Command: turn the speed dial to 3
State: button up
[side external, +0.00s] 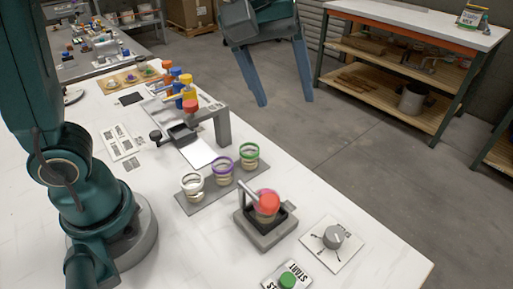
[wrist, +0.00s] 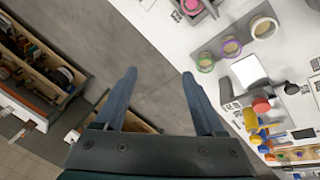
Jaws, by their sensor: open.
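The speed dial (side external: 333,237) is a grey round knob on a white square plate with dark marks around it, near the front right corner of the table in the side view. Its setting is too small to read. I do not see the dial in the wrist view. My gripper (side external: 285,103) is high up at the top of the side view, well away from the dial, with its two blue fingers apart and nothing between them. The wrist view also shows the open fingers (wrist: 157,75), over the floor beyond the table's edge.
Beside the dial stand a mixer-like device with a red top (side external: 266,203) and a green START button (side external: 288,280). Ringed cups on a grey mat (side external: 220,190), a grey stand (side external: 222,125) and coloured bottles (side external: 186,92) line the table. A shelf bench (side external: 410,60) stands behind.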

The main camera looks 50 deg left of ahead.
jog(key=w+d+f+g, duration=0.2)
jog(key=w+d+f, duration=0.2)
jog(key=d+f, duration=0.4)
jog(key=m+g+y, duration=0.1)
jog(key=g, duration=0.1)
send_over(335, 233)
notch_tip(335, 233, down, 8)
jog(key=shift+f, duration=2.5)
grip_shut()
